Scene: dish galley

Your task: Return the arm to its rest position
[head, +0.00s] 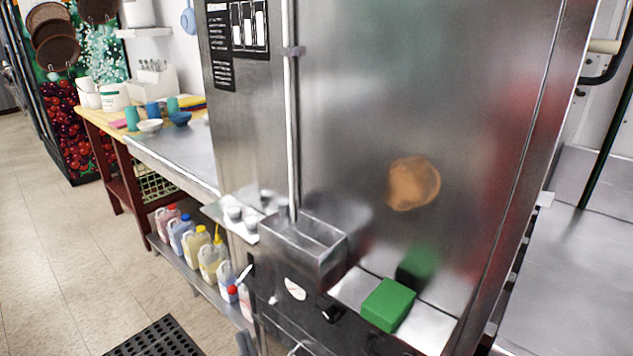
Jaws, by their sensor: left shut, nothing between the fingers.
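My right gripper is not in view.
A tall steel machine (350,110) fills the middle, with an open steel box (305,245) on its front. A green block (388,305) lies on a steel ledge. Several jugs (209,256) line a low shelf at left.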

